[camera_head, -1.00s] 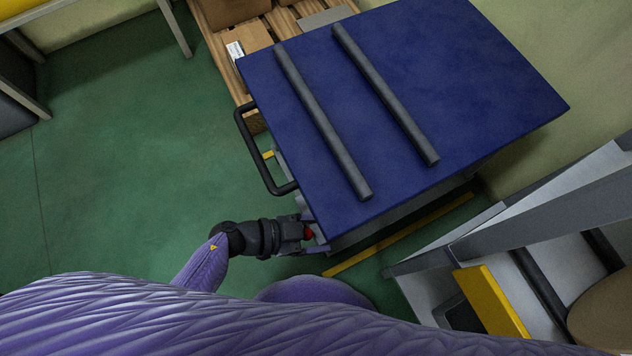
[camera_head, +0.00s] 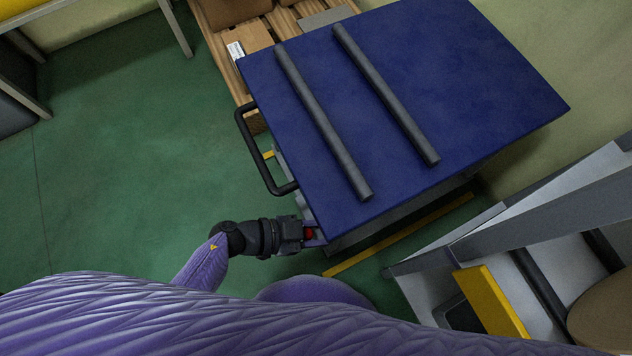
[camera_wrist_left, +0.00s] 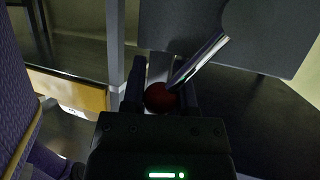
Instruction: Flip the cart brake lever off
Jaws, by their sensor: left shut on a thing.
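The cart (camera_head: 420,80) has a blue top with two dark bars and a black push handle (camera_head: 262,155) on its left side. The brake lever's red knob (camera_head: 309,233) shows beside the cart's near-left corner. My left gripper (camera_head: 306,233) is shut on this knob. In the left wrist view the red knob (camera_wrist_left: 159,97) sits between the two dark fingers of my left gripper (camera_wrist_left: 161,88). A pale metal lever bar (camera_wrist_left: 198,60) slants up to the right from it. My right gripper is in neither view.
A wooden pallet with boxes (camera_head: 245,40) stands behind the cart. A grey-framed rack (camera_head: 520,220) with a yellow block (camera_head: 490,300) is at the lower right. A yellow line (camera_head: 400,235) runs on the floor by the cart. Green floor (camera_head: 110,140) to the left is clear.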

